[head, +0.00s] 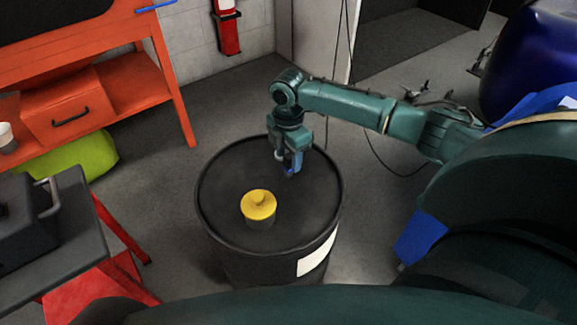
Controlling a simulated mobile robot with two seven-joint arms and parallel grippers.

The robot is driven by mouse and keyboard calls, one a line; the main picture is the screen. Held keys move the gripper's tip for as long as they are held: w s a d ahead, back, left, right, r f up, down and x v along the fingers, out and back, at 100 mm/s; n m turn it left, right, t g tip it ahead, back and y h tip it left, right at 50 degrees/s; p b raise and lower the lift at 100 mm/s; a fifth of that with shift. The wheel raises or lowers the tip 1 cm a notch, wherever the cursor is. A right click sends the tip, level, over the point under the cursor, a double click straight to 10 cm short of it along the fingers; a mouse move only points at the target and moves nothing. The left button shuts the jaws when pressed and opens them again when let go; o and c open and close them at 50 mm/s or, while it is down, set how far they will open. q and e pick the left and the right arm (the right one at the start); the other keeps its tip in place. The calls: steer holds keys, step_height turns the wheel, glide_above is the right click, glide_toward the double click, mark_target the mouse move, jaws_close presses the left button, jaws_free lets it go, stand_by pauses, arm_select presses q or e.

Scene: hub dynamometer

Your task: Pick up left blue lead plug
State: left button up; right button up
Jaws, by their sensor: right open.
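My right gripper (289,171) hangs pointing down above the back right part of the top of a black drum (222,174). It is open. Small blue parts show at its fingers; I cannot tell whether they belong to the gripper or to a plug between or behind the fingers. No blue lead plug can be clearly made out in this view. A dark cable runs down behind the arm and curves over the floor, but its end is not clear. My left gripper is not in view.
A yellow-topped round object (259,206) stands on the drum, left of and nearer than the gripper. An orange workbench (150,84) is at the left, with a lime-green object (72,160) beneath. A dark case (35,228) sits front left. Grey floor is clear behind the drum.

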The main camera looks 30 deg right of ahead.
mark_target(288, 156)
step_height(288, 156, down, 3)
steer(key=shift+f+b, duration=0.1)
steer(key=shift+b, duration=0.25)
steer(key=shift+f, duration=0.15)
jaws_close()
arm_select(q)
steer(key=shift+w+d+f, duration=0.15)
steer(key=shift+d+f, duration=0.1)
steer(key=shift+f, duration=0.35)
